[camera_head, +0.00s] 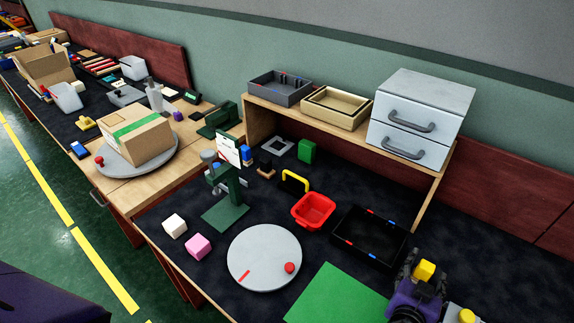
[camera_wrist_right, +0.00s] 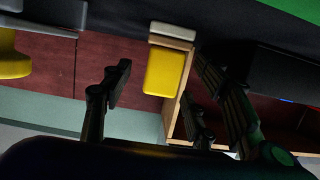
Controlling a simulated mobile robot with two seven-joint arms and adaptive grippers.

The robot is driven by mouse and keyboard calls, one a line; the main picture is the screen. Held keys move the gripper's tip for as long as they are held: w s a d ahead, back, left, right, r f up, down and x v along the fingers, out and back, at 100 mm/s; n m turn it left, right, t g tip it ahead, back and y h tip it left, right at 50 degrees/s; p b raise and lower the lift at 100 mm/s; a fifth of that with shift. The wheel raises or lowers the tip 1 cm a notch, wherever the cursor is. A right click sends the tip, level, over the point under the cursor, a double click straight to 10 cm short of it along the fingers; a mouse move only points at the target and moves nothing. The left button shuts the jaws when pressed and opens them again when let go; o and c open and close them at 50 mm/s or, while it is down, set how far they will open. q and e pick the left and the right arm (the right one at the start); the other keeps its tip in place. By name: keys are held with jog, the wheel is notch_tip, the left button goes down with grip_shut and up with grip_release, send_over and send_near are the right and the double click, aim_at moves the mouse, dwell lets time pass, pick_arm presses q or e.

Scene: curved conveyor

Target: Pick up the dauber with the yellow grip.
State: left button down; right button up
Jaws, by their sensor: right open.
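The dauber with the yellow grip (camera_head: 425,269) is at the lower right of the head view, showing between the fingers of my right gripper (camera_head: 426,275). In the right wrist view its block-shaped yellow grip (camera_wrist_right: 165,74) is near the centre, with a tan body and a pale pad at the upper end. My right gripper also shows in the wrist view (camera_wrist_right: 163,70), its dark fingers spread on either side of the dauber and apart from it. Depth between them is hard to tell. My left gripper is not in view.
A black tray (camera_head: 350,251), a green mat (camera_head: 335,297) and a red bin (camera_head: 314,211) lie left of my right gripper. A yellow-topped object (camera_head: 466,316) stands close to its right. A shelf with white drawers (camera_head: 415,115) stands behind. A grey turntable (camera_head: 262,245) is further left.

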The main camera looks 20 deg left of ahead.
jog(key=shift+c, duration=1.1)
jog(key=c, duration=1)
jog(key=shift+c, duration=0.2)
